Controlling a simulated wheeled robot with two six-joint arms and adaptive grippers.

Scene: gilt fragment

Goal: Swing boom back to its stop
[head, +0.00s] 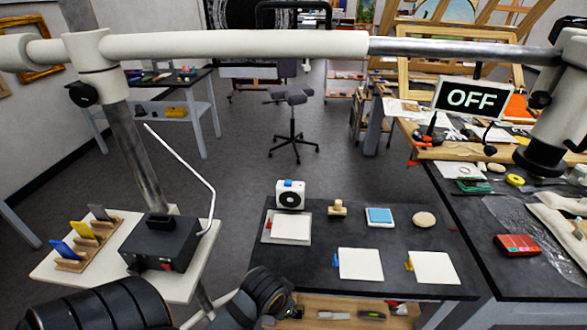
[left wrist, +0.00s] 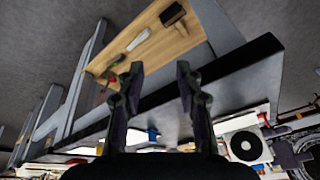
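The boom (head: 235,44) is a white and bare-metal bar running across the top of the head view. At its left it passes through a white collar (head: 92,50) with a black knob, on a slanting metal post (head: 137,150). At its right end hangs a white and black instrument head (head: 560,105), over the right-hand bench. I cannot make out a stop. My left gripper (left wrist: 160,70) is open and empty in the left wrist view, its fingers apart beneath a bench. My dark arm links fill the lower left of the head view. My right gripper does not show.
A sign (head: 470,97) reads OFF. A black box (head: 160,242) with a bent white rod stands on a pale stand. The dark bench (head: 322,272) holds white tiles, a blue-topped block and a small white device (head: 290,195). A red box (head: 517,245) lies on the right bench.

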